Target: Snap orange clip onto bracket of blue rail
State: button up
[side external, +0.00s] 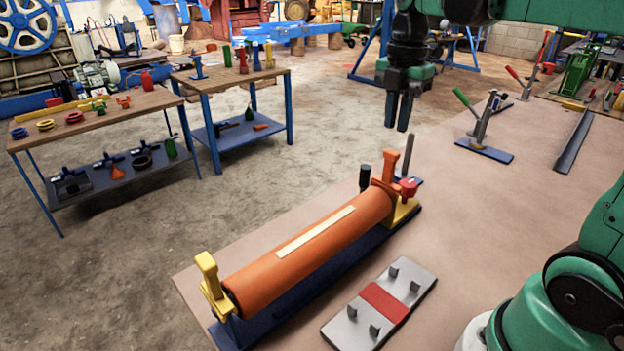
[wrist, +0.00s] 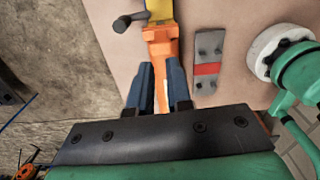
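The orange clip (side external: 389,166) stands upright at the far end of the blue rail (side external: 300,291), by the yellow bracket (side external: 403,213); whether it is seated there I cannot tell. In the wrist view the orange clip (wrist: 160,35) is near the top, below the yellow bracket (wrist: 158,10). An orange roller (side external: 315,243) with a white strip lies along the rail. Another yellow bracket (side external: 211,281) holds its near end. My gripper (side external: 398,126) points down, well above the table and apart from the clip.
A grey plate with a red band (side external: 380,303) and several pegs lies beside the rail. A red knob (side external: 408,187) and dark posts (side external: 365,178) stand near the clip. A green-handled lever clamp (side external: 482,125) stands farther back. The table's middle right is clear.

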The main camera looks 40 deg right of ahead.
aim_at(392, 152)
notch_tip(392, 152, up, 2)
jog(key=shift+r+n, duration=0.1)
jog(key=shift+n, duration=0.3)
grip_shut()
jog(key=shift+f, duration=2.85)
jog(key=shift+f, duration=0.2)
